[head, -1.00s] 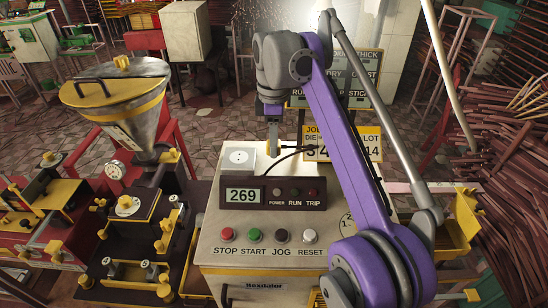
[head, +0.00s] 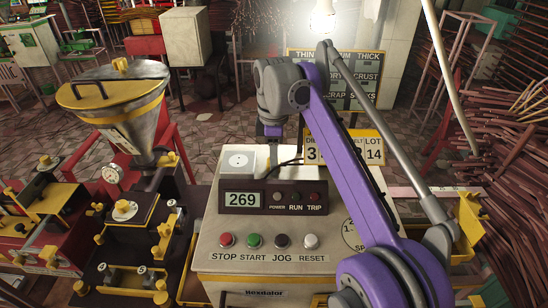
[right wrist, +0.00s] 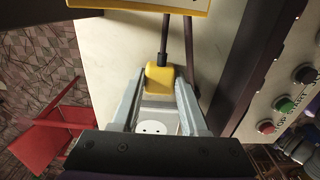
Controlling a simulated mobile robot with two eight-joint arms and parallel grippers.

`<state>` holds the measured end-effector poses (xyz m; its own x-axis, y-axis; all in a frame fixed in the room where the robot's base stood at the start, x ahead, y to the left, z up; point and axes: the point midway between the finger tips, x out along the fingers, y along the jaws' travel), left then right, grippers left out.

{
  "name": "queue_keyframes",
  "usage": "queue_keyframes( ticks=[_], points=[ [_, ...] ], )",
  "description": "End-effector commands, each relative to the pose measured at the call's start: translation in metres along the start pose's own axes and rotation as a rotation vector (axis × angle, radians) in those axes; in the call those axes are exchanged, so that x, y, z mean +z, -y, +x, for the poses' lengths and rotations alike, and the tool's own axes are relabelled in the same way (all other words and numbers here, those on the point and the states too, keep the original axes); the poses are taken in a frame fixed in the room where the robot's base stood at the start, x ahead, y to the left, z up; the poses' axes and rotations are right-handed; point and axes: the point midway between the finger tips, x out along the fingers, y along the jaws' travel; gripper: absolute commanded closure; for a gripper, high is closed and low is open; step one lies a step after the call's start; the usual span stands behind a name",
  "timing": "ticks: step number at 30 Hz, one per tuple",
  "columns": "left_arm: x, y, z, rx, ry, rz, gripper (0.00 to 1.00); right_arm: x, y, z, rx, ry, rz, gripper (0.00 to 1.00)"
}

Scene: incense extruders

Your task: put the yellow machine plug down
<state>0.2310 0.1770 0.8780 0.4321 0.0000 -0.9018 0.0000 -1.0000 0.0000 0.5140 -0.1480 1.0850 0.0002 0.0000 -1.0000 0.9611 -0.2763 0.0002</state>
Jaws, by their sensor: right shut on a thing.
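My right gripper (right wrist: 158,76) is shut on the yellow machine plug (right wrist: 161,80), as the right wrist view shows. A dark cable runs from the plug's far end. A white socket (right wrist: 156,127) with two dark holes shows between the fingers, nearer the wrist; in the head view the socket (head: 238,160) is on the upper left of the control cabinet (head: 215,222). In the head view my right gripper (head: 272,148) is low behind the display panel, and the plug cannot be made out. Whether the plug touches the cabinet top cannot be told. My left gripper is not in view.
The display panel (head: 266,197) reads 269, with colored buttons below it. A yellow-edged lot sign (head: 368,147) stands behind the cabinet. A hopper machine (head: 123,100) is at left, and bundled sticks (head: 515,150) are at right. Pale cabinet top shows left of the plug.

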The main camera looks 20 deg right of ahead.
Motion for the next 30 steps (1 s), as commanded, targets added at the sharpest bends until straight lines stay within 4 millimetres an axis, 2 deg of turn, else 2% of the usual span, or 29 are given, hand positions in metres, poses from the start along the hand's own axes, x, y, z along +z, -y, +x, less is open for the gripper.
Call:
queue_keyframes(
  ticks=[2,3,7,16,20,23,30],
  points=[
    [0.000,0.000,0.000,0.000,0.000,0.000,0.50,0.000,0.000,0.000,0.000,0.000,0.000,1.00],
    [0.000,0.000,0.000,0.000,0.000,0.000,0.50,0.000,0.000,0.000,0.000,0.000,0.000,0.51],
    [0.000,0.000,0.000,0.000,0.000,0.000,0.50,0.000,0.000,0.000,0.000,0.000,0.000,0.28],
    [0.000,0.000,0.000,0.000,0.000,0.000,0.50,0.000,0.000,-0.001,0.000,0.000,0.000,0.26],
    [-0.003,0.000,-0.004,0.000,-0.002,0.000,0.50,0.000,0.000,-0.011,0.001,0.000,0.000,0.26],
    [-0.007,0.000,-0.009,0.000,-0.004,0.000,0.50,0.000,-0.001,-0.029,0.001,0.000,0.000,0.26],
    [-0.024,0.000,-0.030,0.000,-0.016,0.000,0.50,-0.001,-0.001,-0.086,0.003,-0.001,0.000,0.26]
  ],
)
